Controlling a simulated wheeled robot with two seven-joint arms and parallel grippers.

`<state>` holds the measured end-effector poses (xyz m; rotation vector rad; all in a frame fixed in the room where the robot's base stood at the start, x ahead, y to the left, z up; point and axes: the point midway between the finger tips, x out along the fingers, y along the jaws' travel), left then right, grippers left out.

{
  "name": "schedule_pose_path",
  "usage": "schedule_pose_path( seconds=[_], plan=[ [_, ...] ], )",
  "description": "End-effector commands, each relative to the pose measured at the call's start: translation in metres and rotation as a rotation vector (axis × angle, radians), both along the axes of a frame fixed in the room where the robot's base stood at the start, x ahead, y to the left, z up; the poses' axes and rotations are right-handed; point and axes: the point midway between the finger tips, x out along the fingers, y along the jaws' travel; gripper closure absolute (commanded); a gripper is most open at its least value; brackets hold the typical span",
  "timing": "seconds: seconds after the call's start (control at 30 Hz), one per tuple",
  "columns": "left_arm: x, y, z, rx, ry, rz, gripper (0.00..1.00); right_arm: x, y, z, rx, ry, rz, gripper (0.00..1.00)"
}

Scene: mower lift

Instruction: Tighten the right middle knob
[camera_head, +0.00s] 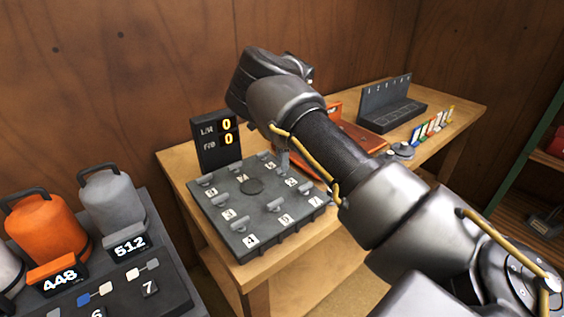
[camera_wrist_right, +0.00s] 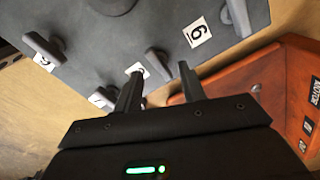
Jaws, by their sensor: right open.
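A knob (camera_head: 305,185) at the right side, in the middle, is partly beside my right arm. My right gripper (camera_head: 284,161) hangs over the board's right edge, mostly hidden by my forearm. In the right wrist view my right gripper (camera_wrist_right: 160,82) is open, with a bar knob (camera_wrist_right: 158,62) just beyond and between its fingertips. Contact cannot be told. My left gripper is out of view.
An orange unit (camera_head: 357,137) adjoins the board's right side; it also shows in the wrist view (camera_wrist_right: 262,112). A display panel (camera_head: 207,152) reading 0 and 0 stands behind the board. Orange and grey canisters (camera_head: 112,202) stand at left. A slotted rack (camera_head: 390,105) is farther back.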

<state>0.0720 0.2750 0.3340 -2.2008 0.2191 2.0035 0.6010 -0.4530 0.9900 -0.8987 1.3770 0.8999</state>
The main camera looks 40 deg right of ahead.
Motion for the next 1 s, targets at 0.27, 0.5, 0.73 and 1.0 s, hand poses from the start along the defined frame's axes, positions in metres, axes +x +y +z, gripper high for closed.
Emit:
schedule_pose_path(
  seconds=[0.27,0.5,0.73,1.0],
  plan=[
    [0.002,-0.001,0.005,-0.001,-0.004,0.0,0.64,0.0,0.0,-0.02,0.001,0.0,0.0,0.59],
    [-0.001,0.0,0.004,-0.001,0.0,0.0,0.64,-0.001,-0.001,-0.021,0.001,0.0,0.0,0.59],
    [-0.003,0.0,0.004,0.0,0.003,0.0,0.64,-0.001,-0.001,-0.021,0.0,0.0,-0.001,0.88],
    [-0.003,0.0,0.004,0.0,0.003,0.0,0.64,-0.001,-0.001,-0.021,0.0,0.0,-0.002,1.0]
  ],
)
